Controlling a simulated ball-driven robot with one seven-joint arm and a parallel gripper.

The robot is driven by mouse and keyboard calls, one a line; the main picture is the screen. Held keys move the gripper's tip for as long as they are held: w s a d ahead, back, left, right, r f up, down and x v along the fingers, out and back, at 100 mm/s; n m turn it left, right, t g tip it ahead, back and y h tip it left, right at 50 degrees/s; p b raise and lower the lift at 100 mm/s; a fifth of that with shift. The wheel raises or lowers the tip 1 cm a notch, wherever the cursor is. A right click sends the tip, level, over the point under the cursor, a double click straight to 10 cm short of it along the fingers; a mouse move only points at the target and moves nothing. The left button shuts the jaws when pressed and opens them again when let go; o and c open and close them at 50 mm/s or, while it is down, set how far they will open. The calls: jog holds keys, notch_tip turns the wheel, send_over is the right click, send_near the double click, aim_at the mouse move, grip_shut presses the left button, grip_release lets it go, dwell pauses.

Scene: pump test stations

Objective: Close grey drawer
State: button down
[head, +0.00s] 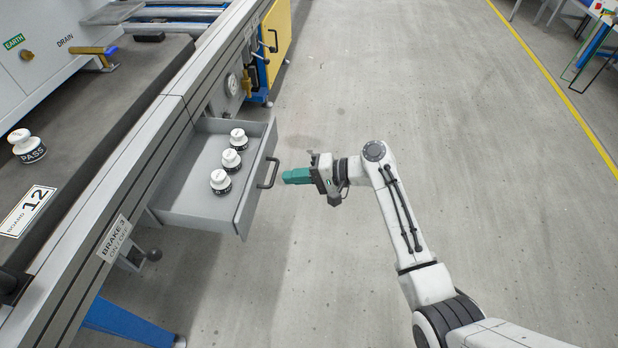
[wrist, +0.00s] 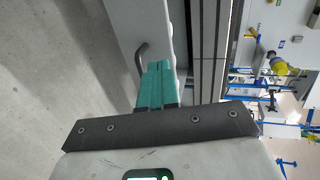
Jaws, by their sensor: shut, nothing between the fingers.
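The grey drawer (head: 190,205) is pulled out from under the bench in the head view. Its front panel (head: 252,185) carries a dark bar handle (head: 268,173). Several white stamps with dark bases stand inside it, such as this stamp (head: 220,181). My gripper (head: 286,177) has teal fingers, shut and empty, pointing at the drawer front just to the right of the handle. In the wrist view the teal fingers (wrist: 158,84) reach towards the drawer front, with the handle (wrist: 141,62) beside their tips. I cannot tell whether they touch it.
The bench edge (head: 165,110) runs diagonally above the drawer. A white "PASS" stamp (head: 27,146) and a "BOARD 12" sign (head: 27,211) are on the bench top. A yellow cabinet door (head: 275,40) stands farther along. The floor (head: 420,80) to the right is clear.

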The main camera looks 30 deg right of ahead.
aim_at(255, 177)
jog(key=x, duration=0.2)
jog(key=b+x, duration=0.2)
jog(key=x, duration=0.1)
jog(key=shift+w+a+r, duration=0.2)
jog(key=shift+w+a, duration=0.05)
jog(key=shift+a, duration=0.1)
jog(key=shift+w+a+r, duration=0.1)
jog(key=shift+w+a, duration=0.25)
jog(key=shift+a, duration=0.2)
jog(key=shift+w+a, duration=0.25)
jog(key=shift+a, duration=0.15)
jog(key=w+a+b, duration=0.1)
jog(key=w+a, duration=0.2)
jog(key=a, duration=0.1)
jog(key=w+a+b, duration=0.2)
jog(key=w+a, duration=0.1)
jog(key=a, duration=0.1)
jog(key=w+a+b, duration=0.2)
jog(key=w+a, duration=0.1)
jog(key=a, duration=0.1)
jog(key=shift+w+a, duration=0.2)
jog(key=shift+a, duration=0.2)
jog(key=shift+w+a, duration=0.45)
jog(key=shift+a, duration=0.2)
